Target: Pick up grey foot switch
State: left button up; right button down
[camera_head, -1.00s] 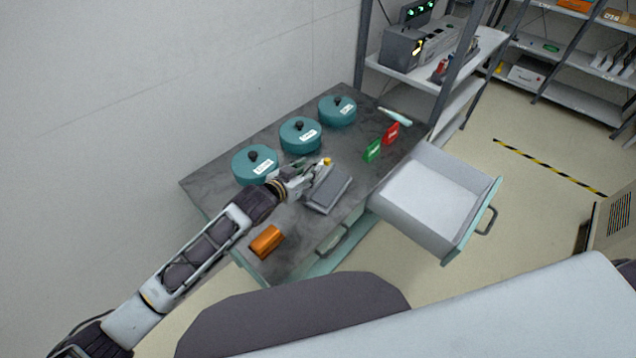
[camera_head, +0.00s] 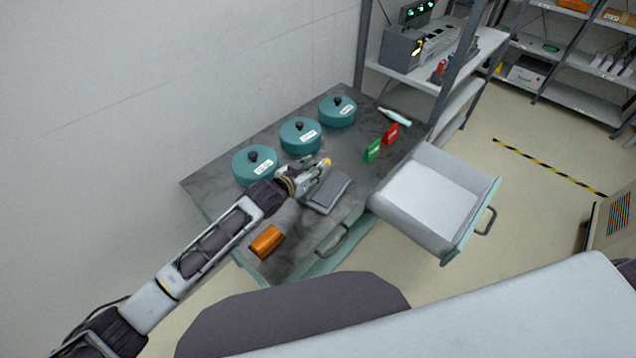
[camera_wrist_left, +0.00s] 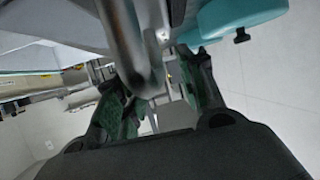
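The grey foot switch (camera_head: 329,195) lies on the dark cart top, right of the nearest teal lidded pot. My left gripper (camera_head: 321,171) is over its back-left edge and hides part of it. In the left wrist view the two fingers of my left gripper (camera_wrist_left: 162,100) stand apart, with a gap between their green pads. A grey metal bar crosses the top of that view in front of the gap; I cannot tell what it belongs to. Contact with the foot switch cannot be made out. My right gripper is not in view.
Teal lidded pots (camera_head: 300,137) line the back of the cart top (camera_head: 222,188). An orange block (camera_head: 267,242) lies at the near left. An empty drawer (camera_head: 430,190) sticks out at the right.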

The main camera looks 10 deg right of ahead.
pick_arm(q)
jog(key=shift+w+d+f, duration=0.3)
jog(key=shift+w+d, duration=0.15)
jog(key=shift+d, duration=0.05)
grip_shut()
dwell(0.4)
jog(key=shift+r, duration=0.1)
